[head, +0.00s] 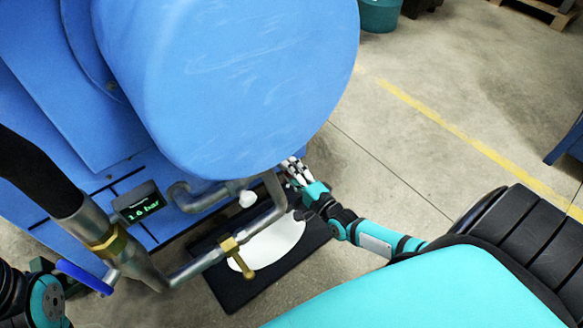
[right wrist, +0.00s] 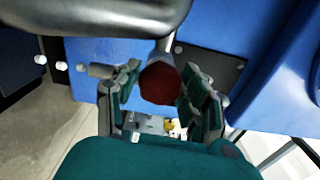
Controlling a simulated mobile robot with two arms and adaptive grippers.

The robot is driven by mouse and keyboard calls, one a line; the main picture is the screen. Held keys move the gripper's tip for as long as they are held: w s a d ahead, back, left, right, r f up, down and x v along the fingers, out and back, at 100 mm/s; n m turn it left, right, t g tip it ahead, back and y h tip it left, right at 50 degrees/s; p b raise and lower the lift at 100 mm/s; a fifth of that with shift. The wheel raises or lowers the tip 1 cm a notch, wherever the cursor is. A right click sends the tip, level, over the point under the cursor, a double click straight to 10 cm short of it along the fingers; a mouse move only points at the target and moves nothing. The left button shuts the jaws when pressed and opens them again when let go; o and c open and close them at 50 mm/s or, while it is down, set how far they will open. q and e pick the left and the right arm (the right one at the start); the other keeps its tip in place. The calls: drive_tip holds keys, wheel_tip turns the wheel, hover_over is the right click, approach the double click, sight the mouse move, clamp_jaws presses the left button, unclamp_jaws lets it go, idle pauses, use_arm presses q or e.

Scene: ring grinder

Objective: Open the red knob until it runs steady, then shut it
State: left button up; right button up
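The red knob (right wrist: 160,82) shows in the right wrist view as a dark red round end, between the two fingers of my right gripper (right wrist: 160,92). The fingers are open to either side of it. A narrow gap shows at the left finger; contact at the right finger is unclear. In the head view my right gripper (head: 296,170) is by the pipes under the big blue drum, and the knob is hidden there. A small display (head: 138,204) shows green digits, about 1.0 bar, hard to read exactly. Part of my left arm shows at the lower left, but its gripper does not.
The blue machine (head: 230,80) fills the upper left. Metal pipes (head: 197,268) with a brass valve (head: 240,262) run below it. A blue lever (head: 84,277) sticks out at the left. A white patch (head: 272,246) lies on a black mat (head: 232,292).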

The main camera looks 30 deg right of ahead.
drive_tip(key=shift+s, duration=0.15)
drive_tip(key=s, duration=0.7)
drive_tip(key=s+d, duration=0.1)
drive_tip(key=s, duration=0.3)
drive_tip(key=shift+s, duration=0.35)
